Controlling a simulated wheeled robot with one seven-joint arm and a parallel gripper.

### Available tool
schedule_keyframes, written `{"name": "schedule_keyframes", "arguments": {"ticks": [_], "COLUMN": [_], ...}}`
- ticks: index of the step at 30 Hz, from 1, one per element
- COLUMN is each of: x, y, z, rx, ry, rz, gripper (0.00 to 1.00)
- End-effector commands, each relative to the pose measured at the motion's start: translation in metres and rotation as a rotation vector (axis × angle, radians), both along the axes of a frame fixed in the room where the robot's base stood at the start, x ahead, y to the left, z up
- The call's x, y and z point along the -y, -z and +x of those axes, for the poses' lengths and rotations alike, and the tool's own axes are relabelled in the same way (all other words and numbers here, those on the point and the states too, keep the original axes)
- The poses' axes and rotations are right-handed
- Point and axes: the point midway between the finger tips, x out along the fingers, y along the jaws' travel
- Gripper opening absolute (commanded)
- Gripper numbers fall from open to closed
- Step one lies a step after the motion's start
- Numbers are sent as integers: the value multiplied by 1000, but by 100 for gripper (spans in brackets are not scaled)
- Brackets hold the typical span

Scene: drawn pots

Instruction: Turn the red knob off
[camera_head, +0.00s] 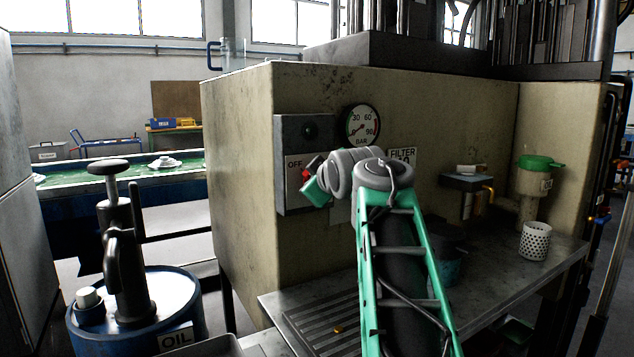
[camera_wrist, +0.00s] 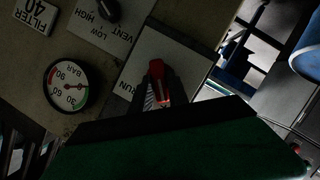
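The red knob (camera_head: 311,164) is on the front of a grey control box (camera_head: 290,136), mostly hidden behind my gripper in the head view. An OFF label shows on the plate at the knob's upper left. In the wrist view the red knob (camera_wrist: 156,69) is straight ahead of my gripper, with a RUN label beside it at the left. My gripper (camera_head: 307,181) is right at the knob, with its fingertips close around or against it. Dark finger parts overlap the knob's lower part in the wrist view. I cannot tell contact or finger opening.
A pressure gauge (camera_head: 361,125) and a FILTER label (camera_head: 402,155) are right of the box. A metal shelf (camera_head: 500,290) below carries a perforated white cup (camera_head: 535,240). A blue oil drum (camera_head: 180,300) with a pump stands at the left front.

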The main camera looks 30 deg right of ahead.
Motion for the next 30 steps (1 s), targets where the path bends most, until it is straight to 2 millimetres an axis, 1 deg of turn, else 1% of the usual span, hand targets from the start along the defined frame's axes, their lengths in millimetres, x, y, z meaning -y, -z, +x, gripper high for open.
{"name": "schedule_keyframes", "arguments": {"ticks": [1,6,14,17,24,27,30], "x": [0,0,0,-3,-17,-21,-23], "y": [0,0,0,-5,-19,-22,-22], "z": [0,0,-1,-11,-56,-67,-71], "rx": [0,0,0,2,2,0,-1], "ry": [0,1,1,2,4,3,2], "rz": [0,1,1,-1,-1,0,1], "gripper": [26,39,40,40,40,40,40]}}
